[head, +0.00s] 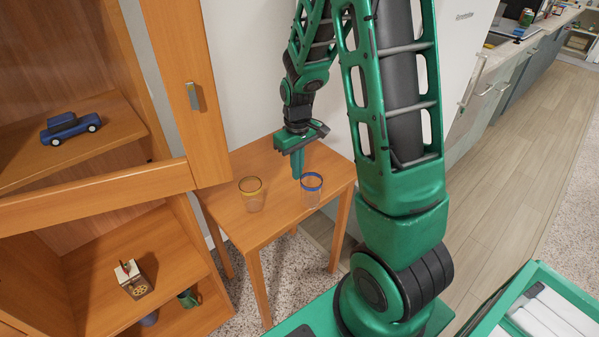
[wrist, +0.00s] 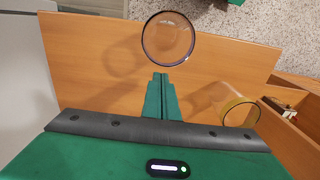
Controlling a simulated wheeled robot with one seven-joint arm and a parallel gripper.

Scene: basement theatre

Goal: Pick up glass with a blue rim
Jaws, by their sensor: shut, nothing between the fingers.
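The glass with a blue rim (head: 311,189) stands upright on a small wooden table (head: 270,222), near its right side. In the wrist view the same glass (wrist: 167,38) is seen from above, just beyond the fingertips. My gripper (head: 297,176) is shut and empty, its fingers pointing down beside the glass, to its left and behind it in the head view. In the wrist view the closed fingers (wrist: 160,80) point toward the glass without holding it; whether they touch it I cannot tell.
A glass with a yellow rim (head: 251,194) stands left of the blue-rimmed one; it also shows in the wrist view (wrist: 239,113). A wooden cabinet (head: 95,185) with an open door (head: 185,90) stands left of the table, holding a blue toy car (head: 70,127). A wall is behind.

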